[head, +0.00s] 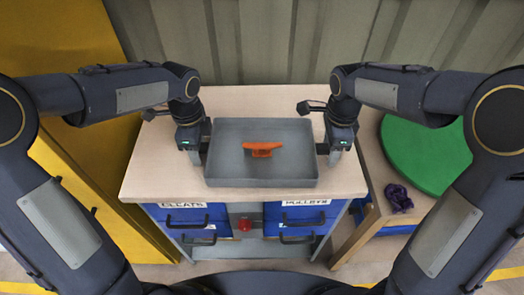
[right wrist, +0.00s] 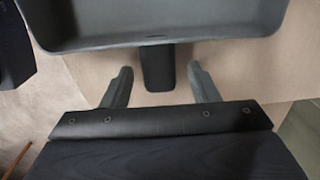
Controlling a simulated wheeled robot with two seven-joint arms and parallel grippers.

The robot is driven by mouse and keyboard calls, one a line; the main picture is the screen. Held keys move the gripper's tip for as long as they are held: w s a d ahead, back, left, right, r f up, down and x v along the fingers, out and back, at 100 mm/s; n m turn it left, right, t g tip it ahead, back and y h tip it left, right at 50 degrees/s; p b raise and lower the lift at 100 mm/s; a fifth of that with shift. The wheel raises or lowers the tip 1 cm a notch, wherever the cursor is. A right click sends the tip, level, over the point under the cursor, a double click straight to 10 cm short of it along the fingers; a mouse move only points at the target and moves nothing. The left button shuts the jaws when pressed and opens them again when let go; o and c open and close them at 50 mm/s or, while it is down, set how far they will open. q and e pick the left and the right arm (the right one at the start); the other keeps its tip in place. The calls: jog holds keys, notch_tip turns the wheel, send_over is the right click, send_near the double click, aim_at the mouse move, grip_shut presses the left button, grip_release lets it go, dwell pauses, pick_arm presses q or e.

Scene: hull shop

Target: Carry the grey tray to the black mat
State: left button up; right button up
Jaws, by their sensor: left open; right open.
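The grey tray (head: 220,181) sits on the light wooden worktop with an orange cleat-shaped piece (head: 262,149) in it. My left gripper (head: 202,156) is at the tray's left side and my right gripper (head: 324,148) is at its right side. In the right wrist view the tray (right wrist: 150,38) has a dark tab handle (right wrist: 157,68) sticking out from its wall. The open fingers of my right gripper (right wrist: 160,88) stand on either side of that handle, with gaps showing. The left fingers are mostly hidden in the head view. I see no black mat.
The worktop (head: 150,178) tops a cabinet with blue drawers (head: 305,215) labelled CLEATS and PULLEYS. At right, a lower wooden surface bears a green disc (head: 425,152) and a purple crumpled item (head: 398,198). A yellow cabinet (head: 75,180) stands left; a corrugated wall is behind.

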pick_arm(q)
jog(key=shift+c, duration=0.3)
pick_arm(e)
jog(key=shift+c, duration=0.3)
pick_arm(q)
grip_shut()
pick_arm(e)
grip_shut()
